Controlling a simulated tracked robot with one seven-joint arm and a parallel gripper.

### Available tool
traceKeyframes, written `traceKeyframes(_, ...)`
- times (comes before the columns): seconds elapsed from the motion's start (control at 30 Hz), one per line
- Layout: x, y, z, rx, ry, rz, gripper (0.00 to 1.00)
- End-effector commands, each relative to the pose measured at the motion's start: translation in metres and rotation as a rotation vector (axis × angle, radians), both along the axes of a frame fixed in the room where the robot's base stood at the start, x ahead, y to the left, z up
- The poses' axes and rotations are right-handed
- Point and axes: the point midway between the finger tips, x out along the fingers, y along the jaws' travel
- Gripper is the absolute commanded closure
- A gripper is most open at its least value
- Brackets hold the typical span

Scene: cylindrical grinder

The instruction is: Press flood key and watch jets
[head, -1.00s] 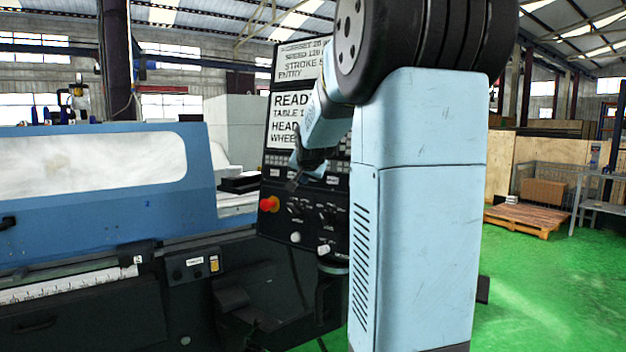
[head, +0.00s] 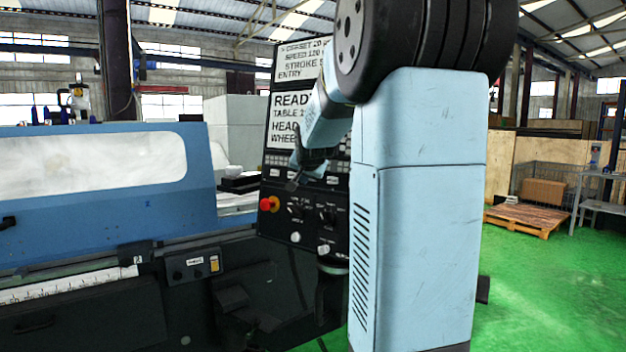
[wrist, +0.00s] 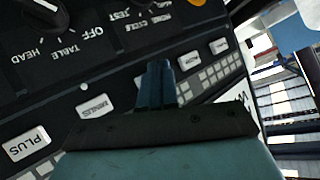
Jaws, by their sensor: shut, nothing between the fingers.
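The control panel (head: 308,225) stands behind my arm, with a lit screen (head: 284,122), rows of keys, knobs and a red stop button (head: 268,204). My gripper (head: 292,186) is at the panel face, partly hidden by my own arm. In the wrist view my gripper (wrist: 158,68) is shut and empty, its blue fingertips over the row of white keys. The PLUS key (wrist: 25,143) and MINUS key (wrist: 95,106) lie left of it, two more keys (wrist: 187,60) right of it. No flood label is readable. I cannot tell whether the tips touch a key. No jets are visible.
The grinder's blue guard (head: 120,215) with a whitish window (head: 90,163) fills the left. A dark bracket (head: 240,310) sits below the panel. Knobs (wrist: 40,8) lie close to the fingers in the wrist view. Green floor (head: 560,300) is clear at right; a pallet (head: 525,218) stands further back.

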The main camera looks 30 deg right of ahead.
Motion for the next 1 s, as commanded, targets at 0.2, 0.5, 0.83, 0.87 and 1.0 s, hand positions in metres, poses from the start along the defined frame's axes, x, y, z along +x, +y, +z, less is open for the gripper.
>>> traceKeyframes(0.2, 0.0019, -0.0051, -0.0005, 0.001, 0.001, 0.000, 1.00)
traceKeyframes(0.5, 0.0026, -0.0073, -0.0003, 0.000, 0.000, 0.000, 1.00)
traceKeyframes(0.83, 0.0031, -0.0085, -0.0005, 0.000, 0.000, 0.000, 1.00)
traceKeyframes(0.87, 0.0033, -0.0086, -0.0005, -0.001, 0.000, 0.001, 1.00)
traceKeyframes(1.0, 0.0039, -0.0099, -0.0006, -0.001, 0.000, 0.001, 1.00)
